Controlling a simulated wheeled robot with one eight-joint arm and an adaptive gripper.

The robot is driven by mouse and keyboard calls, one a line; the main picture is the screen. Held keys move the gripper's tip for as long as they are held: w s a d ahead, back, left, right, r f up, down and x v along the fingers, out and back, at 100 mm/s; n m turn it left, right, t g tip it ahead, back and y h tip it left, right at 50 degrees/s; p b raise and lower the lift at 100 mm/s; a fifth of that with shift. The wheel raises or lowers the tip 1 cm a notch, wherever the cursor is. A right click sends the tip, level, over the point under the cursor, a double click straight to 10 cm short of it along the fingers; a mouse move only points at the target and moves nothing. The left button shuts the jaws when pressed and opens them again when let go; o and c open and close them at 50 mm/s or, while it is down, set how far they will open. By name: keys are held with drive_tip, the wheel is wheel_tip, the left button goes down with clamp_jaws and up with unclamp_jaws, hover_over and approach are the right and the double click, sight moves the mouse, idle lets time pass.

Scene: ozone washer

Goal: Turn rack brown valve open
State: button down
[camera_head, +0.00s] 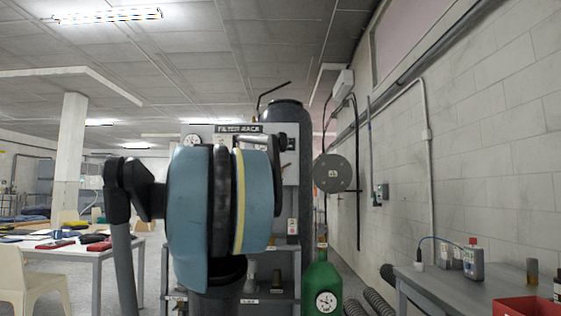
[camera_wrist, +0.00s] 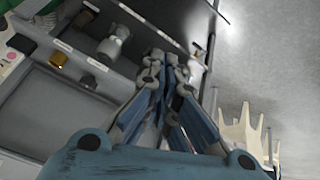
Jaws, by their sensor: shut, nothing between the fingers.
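The filter rack (camera_head: 225,129) is a grey panel unit with gauges and a dark tank behind it, in the middle of the head view. My blue arm hides much of its front. A small brownish lever-like part (camera_head: 285,168) shows on the panel's right side; I cannot tell for sure that it is the brown valve. In the wrist view my gripper (camera_wrist: 168,62) is shut and empty, with its tips beside the rack's dark edge. No brown valve is clearly seen at the fingertips.
Rack shelves hold a grey fitting (camera_wrist: 115,42) and a brass-coloured piece (camera_wrist: 57,59). A green cylinder (camera_head: 322,285) stands right of the rack. A grey bench (camera_head: 450,285) with bottles is at right. A white table (camera_head: 95,252) and chair (camera_head: 22,275) are at left.

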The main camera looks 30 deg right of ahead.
drive_tip(key=w+d+r+t+h, duration=0.1)
drive_tip(key=w+d+r, duration=0.35)
drive_tip(key=r, duration=0.35)
drive_tip(key=w+d+r+m+h, duration=0.1)
drive_tip(key=w+d+r, duration=0.2)
drive_tip(key=d+r, duration=0.4)
drive_tip(key=w+d+r+t+h, duration=0.1)
drive_tip(key=w+d+r, duration=0.3)
drive_tip(key=r, duration=0.5)
drive_tip(key=d+r+h, duration=0.3)
drive_tip(key=d+r, duration=1.1)
drive_tip(key=d, duration=0.1)
hover_over(284, 167)
wheel_tip(284, 167, down, 8)
drive_tip(key=shift+s+a+m+t, duration=0.15)
drive_tip(key=shift+a+m+t, duration=0.15)
drive_tip(key=shift+a+m, duration=0.15)
